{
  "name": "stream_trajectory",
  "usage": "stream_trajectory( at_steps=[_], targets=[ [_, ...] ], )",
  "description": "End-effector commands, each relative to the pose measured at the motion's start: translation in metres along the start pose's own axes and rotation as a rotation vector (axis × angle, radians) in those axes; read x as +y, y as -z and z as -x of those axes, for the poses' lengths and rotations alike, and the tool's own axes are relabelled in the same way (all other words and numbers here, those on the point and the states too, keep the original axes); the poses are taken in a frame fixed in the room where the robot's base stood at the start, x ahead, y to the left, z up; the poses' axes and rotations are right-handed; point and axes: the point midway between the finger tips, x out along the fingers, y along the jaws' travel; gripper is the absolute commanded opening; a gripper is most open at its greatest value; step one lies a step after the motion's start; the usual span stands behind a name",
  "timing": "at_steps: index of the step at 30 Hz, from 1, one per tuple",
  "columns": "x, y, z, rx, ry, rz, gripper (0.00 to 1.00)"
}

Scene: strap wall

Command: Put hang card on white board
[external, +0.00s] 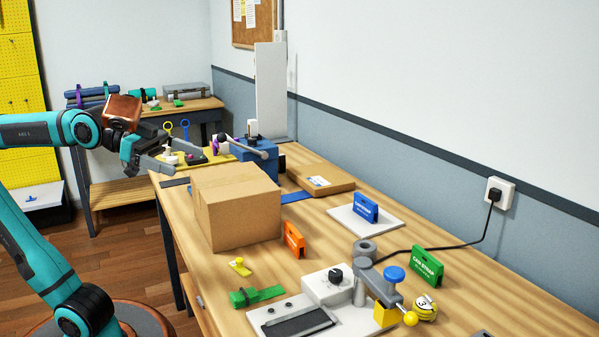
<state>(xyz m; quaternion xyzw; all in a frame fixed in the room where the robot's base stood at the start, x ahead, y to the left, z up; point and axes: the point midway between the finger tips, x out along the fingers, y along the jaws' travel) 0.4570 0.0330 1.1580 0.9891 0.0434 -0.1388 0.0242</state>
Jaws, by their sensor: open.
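Several hang cards with a slot at the top stand on the wooden workbench: a blue one (365,209), an orange one (294,241) and a green one (427,267) with white lettering. The blue card stands on a flat white board (372,232) right of the carton. The orange and green cards stand on the bare table, off the board. I cannot tell which card the task means. My gripper (152,160) is open at the far left edge of the bench, away from all the cards. Nothing shows between its fingers.
A large carton (238,208) stands between my gripper and the cards. A flat box (320,179) lies behind it. A grey clamp device (366,280), a tape measure (425,308) and a green strap (257,295) are in front. A black cable (440,248) runs to the wall socket.

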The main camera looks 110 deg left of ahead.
Motion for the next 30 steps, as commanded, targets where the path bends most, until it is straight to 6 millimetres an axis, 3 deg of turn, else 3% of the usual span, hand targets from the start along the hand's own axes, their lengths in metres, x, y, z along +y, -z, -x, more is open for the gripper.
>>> stream_trajectory(
  at_steps=[4, 10, 16, 30],
  targets=[
    [0.013, -0.027, 0.037, 0.103, -0.041, -0.026, 1.0],
    [0.021, -0.054, 0.066, 0.199, -0.075, -0.045, 1.0],
    [0.024, -0.063, 0.074, 0.231, -0.086, -0.051, 1.0],
    [0.023, -0.063, 0.074, 0.23, -0.086, -0.051, 1.0]
  ],
)
